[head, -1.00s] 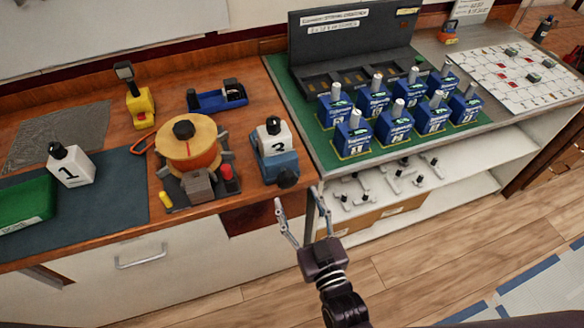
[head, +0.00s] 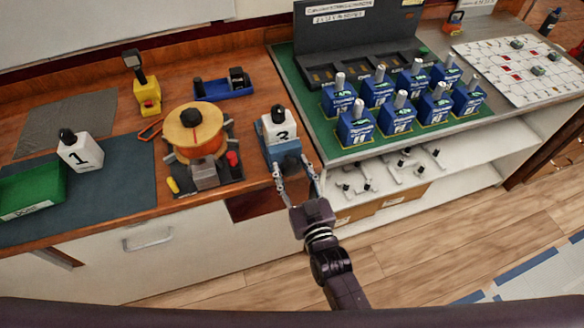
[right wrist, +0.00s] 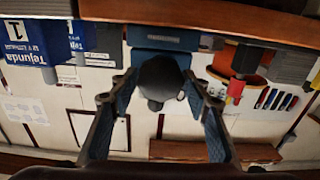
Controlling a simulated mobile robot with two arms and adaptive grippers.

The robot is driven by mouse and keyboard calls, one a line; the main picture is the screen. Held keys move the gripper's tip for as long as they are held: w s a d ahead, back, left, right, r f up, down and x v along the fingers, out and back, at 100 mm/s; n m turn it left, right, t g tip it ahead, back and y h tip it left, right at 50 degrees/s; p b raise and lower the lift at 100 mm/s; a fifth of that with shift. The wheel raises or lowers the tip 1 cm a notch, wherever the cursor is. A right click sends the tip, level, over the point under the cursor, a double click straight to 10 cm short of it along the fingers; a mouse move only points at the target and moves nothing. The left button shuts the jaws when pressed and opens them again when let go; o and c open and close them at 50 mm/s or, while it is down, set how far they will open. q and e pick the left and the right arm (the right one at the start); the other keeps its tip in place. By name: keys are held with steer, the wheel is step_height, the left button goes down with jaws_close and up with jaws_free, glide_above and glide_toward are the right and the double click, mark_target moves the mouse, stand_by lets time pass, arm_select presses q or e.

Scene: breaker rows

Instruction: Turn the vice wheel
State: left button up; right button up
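The blue vice (head: 284,153) stands at the front edge of the wooden bench and holds a white numbered block with a black knob (head: 279,125). Its dark round wheel (right wrist: 160,78) shows in the right wrist view, below the blue vice body (right wrist: 155,40). My right gripper (head: 294,172) is open at the front of the vice. In the right wrist view its two fingers (right wrist: 160,88) stand on either side of the wheel, with gaps visible. In the head view the wheel is mostly hidden by the gripper. My left gripper is not in view.
Left of the vice stands a copper-wound spool fixture (head: 200,143). A white block marked 1 (head: 82,152) and a green tray (head: 30,192) are further left. Blue breakers (head: 357,127) stand in rows on the green mat at right. The floor in front is clear.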

steer(key=c, duration=0.7)
steer(key=shift+m, duration=0.3)
steer(key=o, duration=1.2)
steer(key=shift+c, duration=0.2)
steer(key=v, duration=1.2)
